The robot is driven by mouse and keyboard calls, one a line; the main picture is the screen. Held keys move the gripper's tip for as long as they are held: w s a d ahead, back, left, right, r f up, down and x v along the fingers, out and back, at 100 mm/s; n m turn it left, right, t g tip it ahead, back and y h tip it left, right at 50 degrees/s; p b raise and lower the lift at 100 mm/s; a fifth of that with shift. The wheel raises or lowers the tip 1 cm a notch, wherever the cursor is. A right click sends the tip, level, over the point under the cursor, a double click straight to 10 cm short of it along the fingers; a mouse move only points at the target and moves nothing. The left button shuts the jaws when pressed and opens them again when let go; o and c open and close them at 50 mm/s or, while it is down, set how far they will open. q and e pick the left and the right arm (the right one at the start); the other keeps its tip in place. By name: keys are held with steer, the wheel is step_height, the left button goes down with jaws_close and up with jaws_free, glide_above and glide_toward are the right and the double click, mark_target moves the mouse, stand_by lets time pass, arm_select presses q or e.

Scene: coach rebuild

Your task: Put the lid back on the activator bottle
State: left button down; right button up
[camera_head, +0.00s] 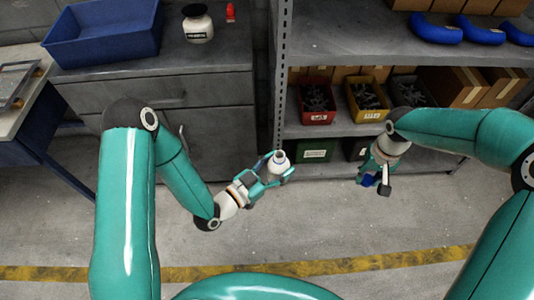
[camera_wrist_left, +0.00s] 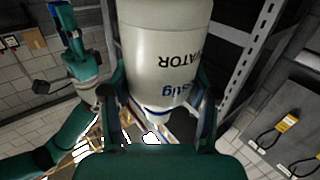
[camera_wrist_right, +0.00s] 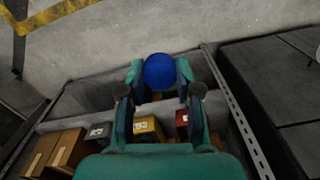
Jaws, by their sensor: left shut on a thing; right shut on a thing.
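The white activator bottle (camera_head: 279,164) is in my left gripper (camera_head: 274,178), held roughly upright in the air in front of the shelving. Its printed label fills much of the left wrist view (camera_wrist_left: 165,50). My left gripper is shut around its body. The blue lid (camera_wrist_right: 160,71) is between the fingertips of my right gripper (camera_wrist_right: 160,88), which is shut on it. In the head view the lid (camera_head: 368,181) is partly hidden by my right gripper (camera_head: 376,178), apart from the bottle and to its right.
A metal shelf upright (camera_head: 281,90) stands close behind the bottle. Shelves hold a red bin (camera_head: 318,117), a yellow bin (camera_head: 367,115) and a green box (camera_head: 314,154). A grey cabinet (camera_head: 160,90) with a blue tray (camera_head: 100,50) stands left. The floor in front is clear.

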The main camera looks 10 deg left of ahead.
stand_by(0.4)
steer(key=shift+s+d+r+n, duration=0.1)
steer(key=shift+s+d+n, duration=0.1)
steer(key=shift+s+n, duration=0.3)
steer(key=r+n, duration=0.1)
steer(key=w+a+r, duration=0.1)
steer(key=a+r+n, duration=0.1)
steer(key=shift+w+r+n, duration=0.2)
steer(key=shift+r+n, duration=0.1)
steer(key=shift+r, duration=0.05)
steer(key=a+r+n, duration=0.2)
steer(key=a+r, duration=0.1)
steer(key=a, duration=0.4)
steer(key=a+r+n, duration=0.2)
steer(key=a+r, duration=0.2)
steer(key=a, duration=0.3)
steer(key=s+a+r+n, duration=0.1)
steer(key=a+r+n, duration=0.1)
steer(key=a, duration=0.5)
steer(key=shift+a+r, duration=0.25)
steer(key=shift+r, duration=0.4)
steer(key=shift+s+a+r, duration=0.15)
steer(key=shift+s+a, duration=0.15)
steer(key=shift+a, duration=0.2)
